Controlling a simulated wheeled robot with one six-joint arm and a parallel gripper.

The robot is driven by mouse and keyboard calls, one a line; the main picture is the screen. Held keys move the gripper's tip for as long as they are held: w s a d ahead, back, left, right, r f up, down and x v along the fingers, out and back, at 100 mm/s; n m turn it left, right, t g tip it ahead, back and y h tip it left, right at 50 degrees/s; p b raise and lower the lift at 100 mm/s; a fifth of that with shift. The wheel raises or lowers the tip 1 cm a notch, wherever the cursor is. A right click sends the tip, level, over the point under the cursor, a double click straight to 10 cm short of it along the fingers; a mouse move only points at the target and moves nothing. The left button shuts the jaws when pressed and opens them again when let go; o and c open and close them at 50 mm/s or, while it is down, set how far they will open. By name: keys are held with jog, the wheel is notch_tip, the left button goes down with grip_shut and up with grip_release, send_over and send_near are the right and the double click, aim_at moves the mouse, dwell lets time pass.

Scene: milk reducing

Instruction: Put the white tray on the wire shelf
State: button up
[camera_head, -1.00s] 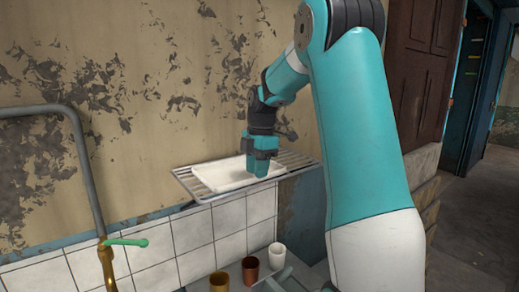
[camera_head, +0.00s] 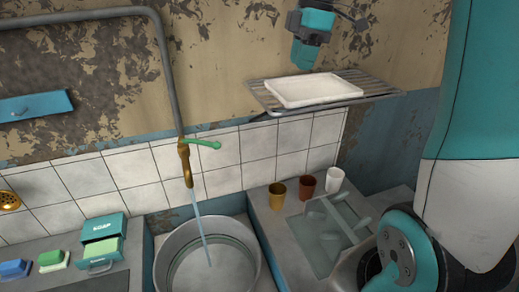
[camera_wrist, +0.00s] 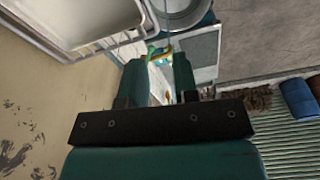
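The white tray (camera_head: 312,90) lies on the wire shelf (camera_head: 378,90) on the wall, in the head view. It looks flat, with bare shelf bars showing at its right. In the wrist view the tray (camera_wrist: 85,18) fills the upper left, with the shelf rim (camera_wrist: 45,42) along its edge. My gripper (camera_head: 305,62) is above the tray's back edge in the head view, apart from it. In the wrist view my gripper (camera_wrist: 158,65) has its two fingers spread with an empty gap between them.
Below the shelf are a yellow cup (camera_head: 277,196), a brown cup (camera_head: 307,187) and a white cup (camera_head: 335,180) on the counter. A basin (camera_head: 207,262) stands under a running tap (camera_head: 186,165). A soap box (camera_head: 104,238) and sponges are at the lower left.

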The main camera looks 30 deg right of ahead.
jog(key=s+a+f+m+y, duration=0.1)
jog(key=s+a+f, duration=0.15)
jog(key=a, duration=0.55)
jog(key=s+a+f+m, duration=0.15)
jog(key=s+a, duration=0.25)
jog(key=a, duration=0.4)
jog(key=s+a+f+m, duration=0.2)
jog(key=s+a, duration=0.2)
jog(key=s, duration=0.2)
jog(key=s+a+f+m+y, duration=0.1)
jog(key=s+a+f+m, duration=0.1)
jog(key=s+a, duration=0.3)
jog(key=s+f, duration=0.1)
jog(key=s, duration=0.1)
jog(key=shift+s+f+g, duration=0.2)
jog(key=shift+s+g, duration=0.1)
jog(key=shift+g, duration=0.1)
